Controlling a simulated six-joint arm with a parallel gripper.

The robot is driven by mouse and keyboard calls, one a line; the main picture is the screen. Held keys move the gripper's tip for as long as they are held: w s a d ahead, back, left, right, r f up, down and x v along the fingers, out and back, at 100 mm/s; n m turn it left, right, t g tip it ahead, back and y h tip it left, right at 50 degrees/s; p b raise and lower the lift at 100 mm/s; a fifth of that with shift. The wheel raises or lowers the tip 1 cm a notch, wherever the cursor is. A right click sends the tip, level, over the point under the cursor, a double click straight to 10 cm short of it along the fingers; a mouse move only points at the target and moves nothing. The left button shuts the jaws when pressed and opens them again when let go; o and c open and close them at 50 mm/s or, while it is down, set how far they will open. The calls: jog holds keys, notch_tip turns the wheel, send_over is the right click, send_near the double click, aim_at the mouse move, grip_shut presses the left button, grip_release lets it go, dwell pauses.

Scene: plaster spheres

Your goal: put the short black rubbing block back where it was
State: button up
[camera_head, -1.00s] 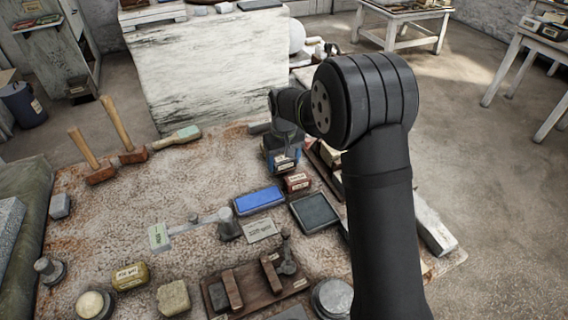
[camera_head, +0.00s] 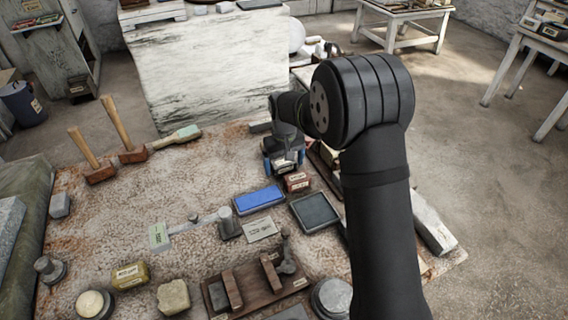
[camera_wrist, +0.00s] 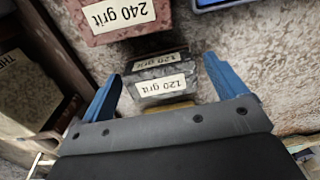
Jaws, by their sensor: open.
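A dark grey-black block labelled "120 grit" (camera_wrist: 140,76) sits between my gripper's blue fingers in the wrist view, with a visible gap on each side. It shows two "120 grit" labels, on what look like two of its faces. My gripper (camera_wrist: 162,70) is open around the block and not closed on it. In the head view my gripper (camera_head: 284,165) is low over the table, just behind a red-brown block (camera_head: 297,181), and largely hides the black block. The red-brown block, labelled "240 grit" (camera_wrist: 118,22), is just beyond the black one in the wrist view.
A blue-topped tray (camera_head: 259,198) and a dark shallow tray (camera_head: 315,212) lie near the gripper. A wooden board (camera_head: 250,299) bearing blocks stands at the front. The table's middle left is mostly bare.

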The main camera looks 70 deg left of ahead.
aim_at(284, 162)
notch_tip(284, 162, up, 12)
jog(key=shift+f, duration=0.15)
jog(key=shift+f, duration=0.1)
dwell(0.3)
notch_tip(284, 162, down, 12)
jog(key=shift+f, duration=0.25)
jog(key=shift+r, duration=2.3)
